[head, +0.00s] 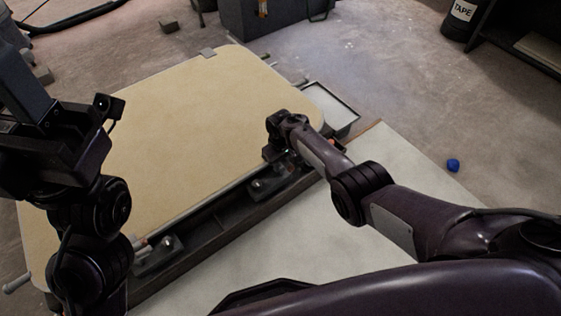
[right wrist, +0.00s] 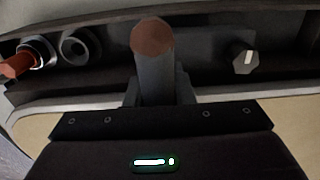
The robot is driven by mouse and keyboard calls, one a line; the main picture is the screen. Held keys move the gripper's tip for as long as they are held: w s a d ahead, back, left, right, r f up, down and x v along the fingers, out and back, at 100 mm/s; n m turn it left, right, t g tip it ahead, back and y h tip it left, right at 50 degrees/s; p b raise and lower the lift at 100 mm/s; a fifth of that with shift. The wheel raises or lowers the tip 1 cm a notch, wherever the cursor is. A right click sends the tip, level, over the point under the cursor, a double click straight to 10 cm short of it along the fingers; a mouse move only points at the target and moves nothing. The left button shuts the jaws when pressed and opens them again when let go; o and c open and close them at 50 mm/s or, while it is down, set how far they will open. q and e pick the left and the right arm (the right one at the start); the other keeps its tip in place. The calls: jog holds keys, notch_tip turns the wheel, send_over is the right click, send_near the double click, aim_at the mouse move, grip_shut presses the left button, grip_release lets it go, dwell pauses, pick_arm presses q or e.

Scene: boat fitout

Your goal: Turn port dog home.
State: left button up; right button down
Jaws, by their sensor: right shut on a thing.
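A cream hatch panel (head: 190,130) lies in front of me, with dark dog mounts along its near edge. My right gripper (head: 283,150) is at the right end of that edge. In the right wrist view it is shut on a grey handle with a reddish-brown end (right wrist: 153,40), which I take as the port dog. The handle stands between the jaws (right wrist: 155,92), and its lower part is hidden by the gripper. My left arm is at the left edge of the head view. Its jaws cannot be made out.
A second dog mount (head: 160,255) sits farther left along the edge. Another reddish tip (right wrist: 18,64) and a hex bolt (right wrist: 243,58) flank the held handle. A shallow tray (head: 335,112) lies beyond the panel's right corner. A blue piece (head: 453,165) lies on open floor.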

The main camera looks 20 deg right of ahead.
jog(key=c, duration=2.1)
grip_release()
jog(key=n, duration=0.4)
jog(key=shift+o, duration=0.4)
jog(key=shift+n, duration=0.4)
jog(key=o, duration=0.6)
jog(key=shift+o, duration=0.2)
